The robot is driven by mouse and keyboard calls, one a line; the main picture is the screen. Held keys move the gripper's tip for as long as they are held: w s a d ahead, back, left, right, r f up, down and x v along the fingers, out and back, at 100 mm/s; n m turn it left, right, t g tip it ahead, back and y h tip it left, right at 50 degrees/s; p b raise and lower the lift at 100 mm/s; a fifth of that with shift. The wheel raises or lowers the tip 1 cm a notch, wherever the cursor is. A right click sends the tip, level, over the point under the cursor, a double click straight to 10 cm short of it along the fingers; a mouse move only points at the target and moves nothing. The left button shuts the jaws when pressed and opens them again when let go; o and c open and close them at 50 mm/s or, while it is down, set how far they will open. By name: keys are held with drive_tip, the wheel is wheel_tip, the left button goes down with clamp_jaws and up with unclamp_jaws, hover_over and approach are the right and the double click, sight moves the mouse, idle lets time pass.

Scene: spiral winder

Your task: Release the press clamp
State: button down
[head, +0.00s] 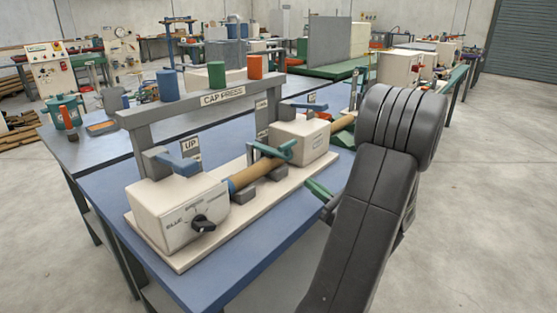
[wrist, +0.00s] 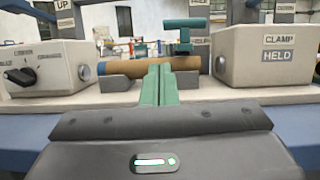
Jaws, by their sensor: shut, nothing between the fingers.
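The teal clamp (head: 288,152) stands over a brown tube (head: 256,173) on the cap press. In the wrist view the teal clamp (wrist: 184,37) rises behind the tube (wrist: 130,66), a little right of my fingers. The right cream box (wrist: 265,58) carries the labels CLAMP and HELD; it also shows in the head view (head: 300,140). My gripper (wrist: 160,68) is shut and empty, its green fingertips pointing at the tube from the front. In the head view my gripper (head: 322,190) is partly hidden by my arm. Contact with the tube cannot be told.
The left cream box (head: 178,212) has a black knob (head: 203,224). An overhead frame marked CAP PRESS (head: 223,97) holds blue, green and orange cylinders. Blue levers and an UP sign (head: 190,146) stand behind. The blue bench's front strip (head: 225,270) is clear.

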sight(284, 148)
drive_tip(key=shift+w+d+m+t, duration=0.3)
drive_tip(key=shift+w+d+t, duration=0.1)
drive_tip(key=shift+w, duration=0.1)
drive_tip(key=shift+w+r, duration=0.2)
drive_tip(key=x, duration=0.9)
drive_tip(key=shift+w+a+r+b, duration=0.1)
drive_tip(key=shift+a+r+b, duration=0.05)
drive_tip(key=shift+a+b, duration=0.2)
drive_tip(key=shift+r, duration=0.1)
wheel_tip(284, 148, up, 2)
drive_tip(key=p, duration=0.4)
drive_tip(key=shift+r+g+h, duration=0.15)
drive_tip(key=shift+g+h, duration=0.15)
drive_tip(key=shift+h, duration=0.1)
drive_tip(key=a+r+g+h+p, duration=0.1)
drive_tip(key=r+p, duration=0.1)
drive_tip(key=p, duration=0.3)
drive_tip(key=w+a+r+g+h+p, duration=0.1)
drive_tip(key=r+h+p, duration=0.1)
drive_tip(key=p, duration=0.4)
drive_tip(key=w+a+r+g+h+p, duration=0.1)
drive_tip(key=r+p, duration=0.2)
drive_tip(key=p, duration=0.2)
drive_tip(key=shift+r+h, duration=0.4)
drive_tip(key=w+a+r+g+h+p, duration=0.2)
drive_tip(key=w+a+r+p, duration=0.3)
drive_tip(key=w+a+p, duration=0.2)
drive_tip(key=shift+w+a+p, duration=0.2)
drive_tip(key=shift+a+p, duration=1.05)
drive_tip(key=shift+a, duration=0.3)
